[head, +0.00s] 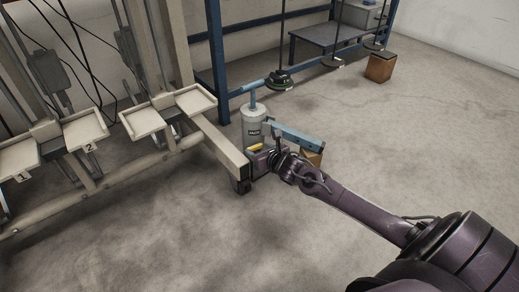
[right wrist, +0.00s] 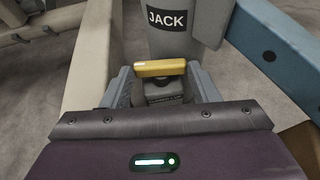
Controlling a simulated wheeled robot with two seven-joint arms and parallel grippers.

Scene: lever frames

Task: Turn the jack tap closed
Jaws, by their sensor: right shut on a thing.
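The jack (head: 253,115) is a grey cylinder with a black "JACK" label, standing on the floor beside the beige frame. Its lower part shows in the right wrist view (right wrist: 182,42). The jack tap is a yellow bar (right wrist: 160,68) low on the jack's front, lying crosswise in the right wrist view; it also shows small in the head view (head: 256,147). My right gripper (right wrist: 162,82) is shut on the tap, with a grey finger at each side of it. The part of the tap behind the bar is partly hidden. My left gripper is not in view.
A blue bar (head: 298,137) runs right from the jack, close above my right gripper. A beige beam (head: 220,145) is close on the left. Trays numbered 1 and 2 (head: 85,130) hang on the frame. The floor (head: 190,240) in front is clear.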

